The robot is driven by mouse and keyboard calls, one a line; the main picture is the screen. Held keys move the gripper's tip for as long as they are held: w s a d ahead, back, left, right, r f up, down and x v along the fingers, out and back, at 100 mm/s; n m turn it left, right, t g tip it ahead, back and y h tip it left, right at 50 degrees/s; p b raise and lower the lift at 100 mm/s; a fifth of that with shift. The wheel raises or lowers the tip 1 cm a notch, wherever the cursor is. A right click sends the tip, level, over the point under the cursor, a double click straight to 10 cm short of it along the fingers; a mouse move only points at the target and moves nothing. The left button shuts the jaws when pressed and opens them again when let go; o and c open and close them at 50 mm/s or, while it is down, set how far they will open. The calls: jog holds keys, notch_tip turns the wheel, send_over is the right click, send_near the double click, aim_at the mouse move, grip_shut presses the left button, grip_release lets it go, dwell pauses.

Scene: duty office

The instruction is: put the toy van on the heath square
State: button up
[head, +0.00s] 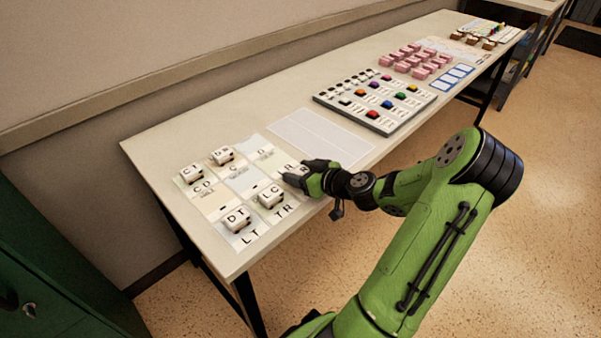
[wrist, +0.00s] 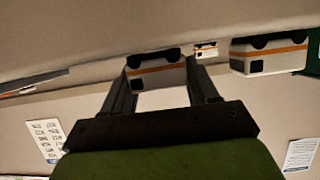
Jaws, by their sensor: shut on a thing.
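My gripper (head: 303,174) is over the right edge of a lettered board (head: 206,206) at the near left of the table. In the wrist view my gripper (wrist: 160,95) is shut on a white toy van (wrist: 158,76) with an orange stripe and dark wheels, between its two fingers. In the head view my fingers largely hide that van. Other white lettered vans, CT (head: 192,174), DB (head: 222,156), DT (head: 238,219) and LC (head: 270,197), sit on the board. The small print on the squares is too small to read, so I cannot tell which is heath.
Another van (wrist: 268,56) shows right of my fingers in the wrist view, with a smaller one (wrist: 205,50) farther off. A blank white sheet (head: 320,137), a grey tray of coloured pieces (head: 345,112) and pink blocks (head: 420,62) lie farther along the table.

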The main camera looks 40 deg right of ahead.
jog(key=o, duration=1)
jog(key=shift+o, duration=0.2)
jog(key=shift+r+p, duration=0.2)
jog(key=shift+p, duration=0.15)
jog(key=p+v, duration=0.2)
jog(key=v, duration=1)
jog(key=w+a+g, duration=0.1)
jog(key=a, duration=0.1)
jog(key=w+a+n+g+y, duration=0.1)
jog(key=a, duration=0.2)
jog(key=a+f+n+g+y, duration=0.1)
jog(key=a, duration=0.1)
jog(key=shift+w+a+g, duration=0.3)
jog(key=shift+w, duration=0.1)
jog(key=a+g, duration=0.2)
jog(key=a, duration=0.1)
jog(key=a+n+g, duration=0.1)
jog(key=a, duration=0.3)
jog(key=shift+a+r+g, duration=0.15)
jog(key=shift+r+g, duration=0.05)
jog(key=shift+g, duration=0.2)
jog(key=s+a+r+m+h, duration=0.2)
jog(key=s+a+r+m, duration=0.1)
jog(key=s+a+r, duration=0.7)
jog(key=shift+s+a+r+g, duration=0.3)
jog(key=shift+s+a+r, duration=0.1)
jog(key=shift+s+a, duration=0.45)
